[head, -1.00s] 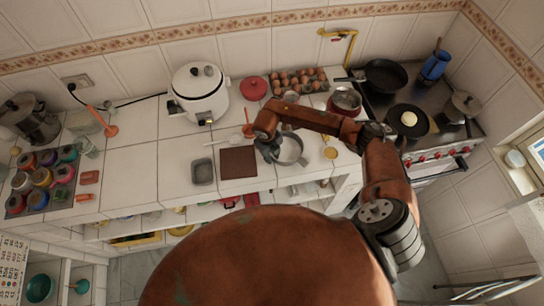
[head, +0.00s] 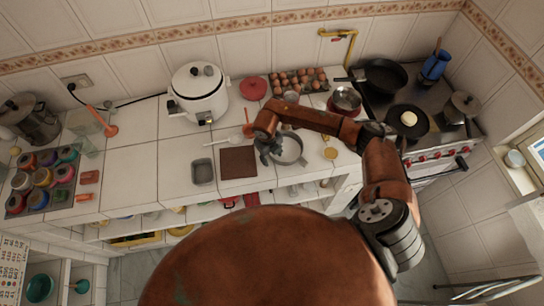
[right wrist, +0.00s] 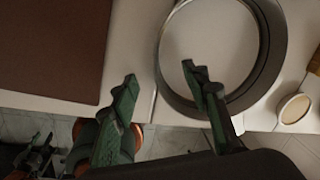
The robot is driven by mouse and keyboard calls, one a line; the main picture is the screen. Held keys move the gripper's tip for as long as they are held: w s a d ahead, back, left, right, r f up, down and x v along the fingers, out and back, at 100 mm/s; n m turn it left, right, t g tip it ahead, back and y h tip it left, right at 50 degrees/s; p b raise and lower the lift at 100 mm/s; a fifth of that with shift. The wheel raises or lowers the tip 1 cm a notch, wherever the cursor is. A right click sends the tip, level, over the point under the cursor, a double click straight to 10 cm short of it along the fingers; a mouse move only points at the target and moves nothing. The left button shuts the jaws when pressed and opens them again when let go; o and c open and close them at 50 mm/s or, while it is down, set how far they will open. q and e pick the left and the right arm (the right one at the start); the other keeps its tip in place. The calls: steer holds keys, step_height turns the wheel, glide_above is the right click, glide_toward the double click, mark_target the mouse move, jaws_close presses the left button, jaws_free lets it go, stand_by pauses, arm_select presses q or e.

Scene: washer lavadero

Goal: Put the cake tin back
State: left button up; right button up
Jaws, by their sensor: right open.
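The cake tin, a round grey metal tin (head: 289,149), stands on the white tiled counter near its front edge, right of a brown square board. In the right wrist view the tin (right wrist: 262,92) fills the upper right, cut off by the frame's top. My right gripper (head: 268,152) is at the tin's left side. Its green fingers (right wrist: 160,77) are open; one tip is outside the left wall, the other appears over the tin's inside, with the rim between them. I cannot tell whether either finger touches it. My left gripper is not in view.
The brown board (head: 239,163) and a small grey rectangular tin (head: 203,171) lie left of the gripper. Behind are a white cooker (head: 198,92), a red lid (head: 253,89) and eggs (head: 298,79). The stove with pans (head: 408,121) stands right. Open shelves lie below the counter.

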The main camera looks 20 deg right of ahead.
steer(key=shift+r, duration=0.15)
steer(key=r+p, duration=0.1)
steer(key=r, duration=0.1)
steer(key=r+p, duration=0.2)
steer(key=r, duration=0.1)
steer(key=shift+s+a+r, duration=0.15)
steer(key=shift+a+r, duration=0.2)
stand_by(0.4)
step_height(320, 180, up, 12)
steer(key=a, duration=0.1)
steer(key=shift+s+a, duration=0.2)
stand_by(0.4)
steer(key=shift+a+f, duration=0.1)
